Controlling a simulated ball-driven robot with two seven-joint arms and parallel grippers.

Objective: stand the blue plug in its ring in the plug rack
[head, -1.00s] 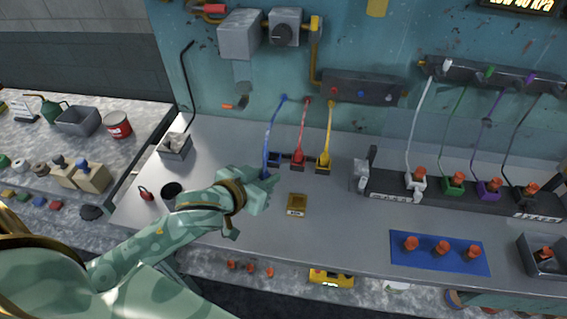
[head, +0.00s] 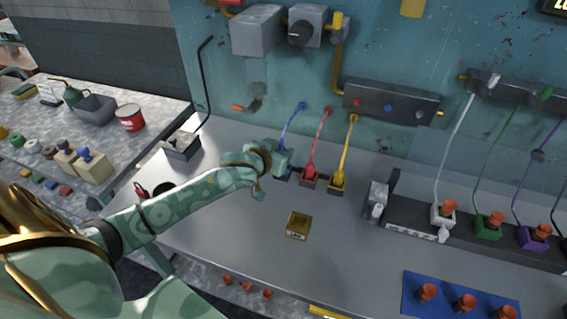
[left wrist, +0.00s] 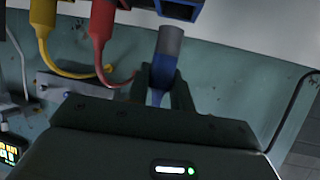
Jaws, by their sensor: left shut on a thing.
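My left gripper (head: 283,160) is at the left end of the plug rack, shut on the blue plug. In the left wrist view the blue plug (left wrist: 164,72) sits between the two fingers (left wrist: 166,90), its grey end (left wrist: 171,40) pointing at the blue ring (left wrist: 180,10). That end is very close to the ring; I cannot tell whether they touch. In the head view my gripper hides most of the plug and ring; the blue hose (head: 291,122) runs up to the wall. My right gripper is not in view.
The red plug (head: 312,160) and yellow plug (head: 344,165) stand in their rings just right of my gripper. A small brass block (head: 298,226) lies in front. A grey box (head: 182,146) with a bent black rod stands at left.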

